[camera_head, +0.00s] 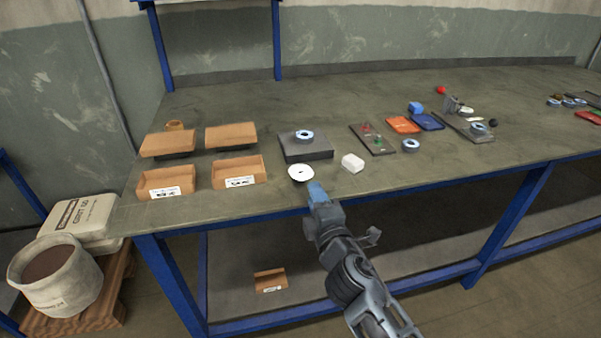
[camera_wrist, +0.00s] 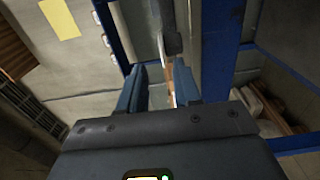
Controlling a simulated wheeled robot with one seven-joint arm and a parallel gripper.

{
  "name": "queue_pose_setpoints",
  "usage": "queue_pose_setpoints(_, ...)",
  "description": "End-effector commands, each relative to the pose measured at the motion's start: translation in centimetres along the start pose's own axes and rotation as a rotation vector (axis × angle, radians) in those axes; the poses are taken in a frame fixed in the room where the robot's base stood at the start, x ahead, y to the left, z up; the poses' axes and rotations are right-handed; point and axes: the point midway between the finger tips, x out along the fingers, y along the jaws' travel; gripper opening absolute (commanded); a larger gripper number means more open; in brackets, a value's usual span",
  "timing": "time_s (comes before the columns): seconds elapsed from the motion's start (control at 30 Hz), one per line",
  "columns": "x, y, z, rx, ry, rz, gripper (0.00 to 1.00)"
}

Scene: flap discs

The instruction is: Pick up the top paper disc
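A white round paper disc (camera_head: 301,172) with a small dark hole at its middle lies near the front edge of the workbench in the head view. I cannot tell how many discs are in its stack. My gripper (camera_head: 316,188) is just to the front right of the disc, at the bench edge, and seems apart from it. In the wrist view the two blue fingers of my gripper (camera_wrist: 160,72) stand apart with a gap between them. I see nothing clearly held there. I cannot make out the disc in the wrist view.
Cardboard bins (camera_head: 240,173) stand to the left. The blue bench frame (camera_head: 400,180) runs along the front edge.

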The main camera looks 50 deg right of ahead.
Motion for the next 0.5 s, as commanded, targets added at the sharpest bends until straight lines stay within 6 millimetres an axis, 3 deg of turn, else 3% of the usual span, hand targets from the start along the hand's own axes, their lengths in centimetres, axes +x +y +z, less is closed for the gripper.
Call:
queue_pose_setpoints(0.3, 4.3, -0.1, -0.1, 0.000, 0.001, 0.002, 0.33)
queue_pose_setpoints(0.5, 5.0, -0.2, -0.2, 0.000, 0.002, 0.001, 0.33)
